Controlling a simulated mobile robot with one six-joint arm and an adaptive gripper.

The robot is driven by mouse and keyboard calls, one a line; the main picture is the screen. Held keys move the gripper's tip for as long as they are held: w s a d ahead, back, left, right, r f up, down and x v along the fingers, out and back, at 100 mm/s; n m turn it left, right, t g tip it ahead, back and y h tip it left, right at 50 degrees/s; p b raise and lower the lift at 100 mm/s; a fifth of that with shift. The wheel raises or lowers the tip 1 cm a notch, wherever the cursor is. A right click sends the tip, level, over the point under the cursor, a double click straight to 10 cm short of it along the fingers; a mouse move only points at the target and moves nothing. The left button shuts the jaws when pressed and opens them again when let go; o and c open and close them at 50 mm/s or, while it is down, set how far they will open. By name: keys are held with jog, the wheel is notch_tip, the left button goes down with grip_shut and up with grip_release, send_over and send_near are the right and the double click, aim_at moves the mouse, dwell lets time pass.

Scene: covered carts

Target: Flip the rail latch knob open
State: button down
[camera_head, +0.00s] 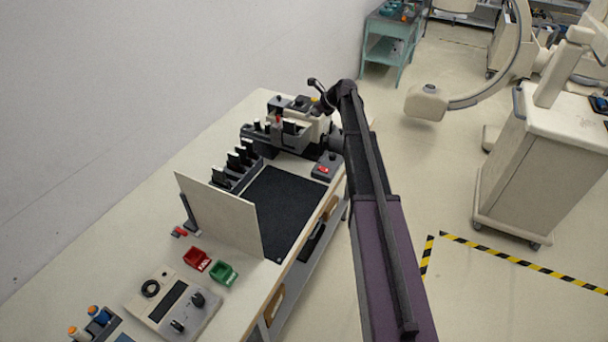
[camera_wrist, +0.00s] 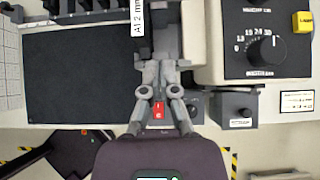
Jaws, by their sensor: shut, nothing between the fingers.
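My gripper (camera_wrist: 160,68) is shut and empty in the wrist view. Its fingertips are together over the grey and black mechanism at the right edge of the dark mat. In the head view my arm's end hides most of the gripper beside the bench machine (camera_head: 290,125). I cannot tell for sure which part is the rail latch knob. A small dark knob (camera_wrist: 243,113) sits on a grey block right of my gripper. A larger black dial knob (camera_wrist: 268,47) with a number scale sits further up and right. Neither is held.
A dark mat (camera_head: 285,205) lies on the bench behind an upright cream panel (camera_head: 218,215). A red rocker switch (camera_wrist: 158,109) shows between my finger links. Red (camera_head: 197,259) and green (camera_head: 223,273) bins stand nearer. Open floor lies right of the bench.

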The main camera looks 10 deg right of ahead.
jog(key=s+a+f+n+g+h+b, duration=0.1)
jog(key=s+a+f+n, duration=0.1)
jog(key=s+n, duration=0.3)
jog(key=s+a+f+n+g+h+b, duration=0.1)
jog(key=s+a+f+n+b, duration=0.1)
jog(key=s, duration=0.9)
jog(key=s+a+f+n+g+h+b, duration=0.1)
jog(key=s+a+f+n, duration=0.3)
jog(key=s+n, duration=0.4)
jog(key=shift+s+a+f+g+h+b, duration=0.2)
jog(key=shift+f+g+h+b, duration=0.1)
jog(key=shift+f+g+b, duration=0.3)
jog(key=s+f+n+g+h+b, duration=0.1)
jog(key=s+f+n+b, duration=0.1)
jog(key=s+n, duration=0.3)
jog(key=s+a+f+n+h+b, duration=0.1)
jog(key=s+n, duration=0.5)
jog(key=s, duration=0.6)
notch_tip(320, 180, down, 3)
jog(key=shift+s+a+r+g+h+b, duration=0.25)
jog(key=shift+g+h+b, duration=0.25)
jog(key=shift+b, duration=0.4)
